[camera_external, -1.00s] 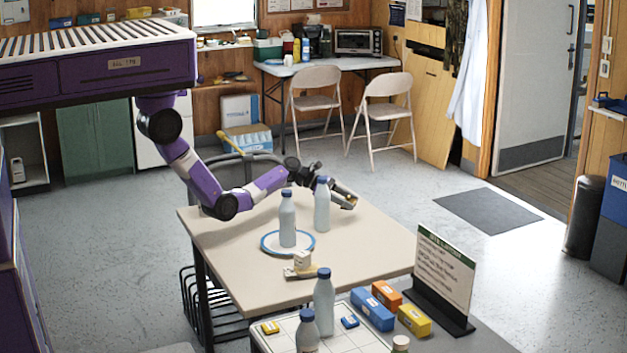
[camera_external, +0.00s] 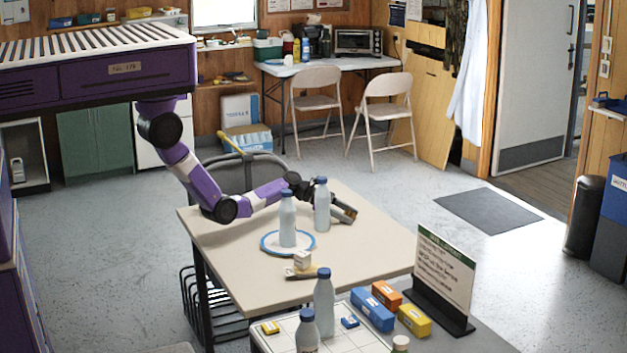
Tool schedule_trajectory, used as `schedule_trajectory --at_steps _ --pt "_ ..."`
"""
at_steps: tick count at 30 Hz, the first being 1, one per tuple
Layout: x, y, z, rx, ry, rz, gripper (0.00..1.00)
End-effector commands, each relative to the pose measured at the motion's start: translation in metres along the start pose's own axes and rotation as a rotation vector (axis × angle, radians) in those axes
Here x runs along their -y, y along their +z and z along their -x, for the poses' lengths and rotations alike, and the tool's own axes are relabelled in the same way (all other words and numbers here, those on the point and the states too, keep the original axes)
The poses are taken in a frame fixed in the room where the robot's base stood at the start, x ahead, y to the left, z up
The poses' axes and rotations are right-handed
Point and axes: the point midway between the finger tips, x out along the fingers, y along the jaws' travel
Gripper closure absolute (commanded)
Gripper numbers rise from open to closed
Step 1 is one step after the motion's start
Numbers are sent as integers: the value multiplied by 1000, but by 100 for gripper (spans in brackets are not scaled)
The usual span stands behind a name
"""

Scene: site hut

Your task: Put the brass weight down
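My gripper (camera_external: 347,213) is over the far right part of the beige table (camera_external: 240,268), beyond the bottles and pointing down to the right. A small brass-coloured piece, which looks like the brass weight (camera_external: 349,215), shows at its fingertips. The gripper seems shut on it, low over the tabletop. Whether the weight touches the table I cannot tell. A blue-capped bottle (camera_external: 322,207) stands just left of the gripper and hides part of the wrist.
Another blue-capped bottle (camera_external: 287,222) stands on a blue-rimmed plate (camera_external: 269,249). Bottles, coloured boxes (camera_external: 372,310) and a sign (camera_external: 443,275) stand in front. The table's right side is clear.

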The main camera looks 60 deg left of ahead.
Motion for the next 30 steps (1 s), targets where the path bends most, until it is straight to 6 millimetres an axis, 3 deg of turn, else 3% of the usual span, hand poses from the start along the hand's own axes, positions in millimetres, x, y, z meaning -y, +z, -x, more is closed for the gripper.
schedule_trajectory --at_steps 14,30 --pt "0 3 4 0 1 1 25" --pt "-1 3 102 0 2 1 25"
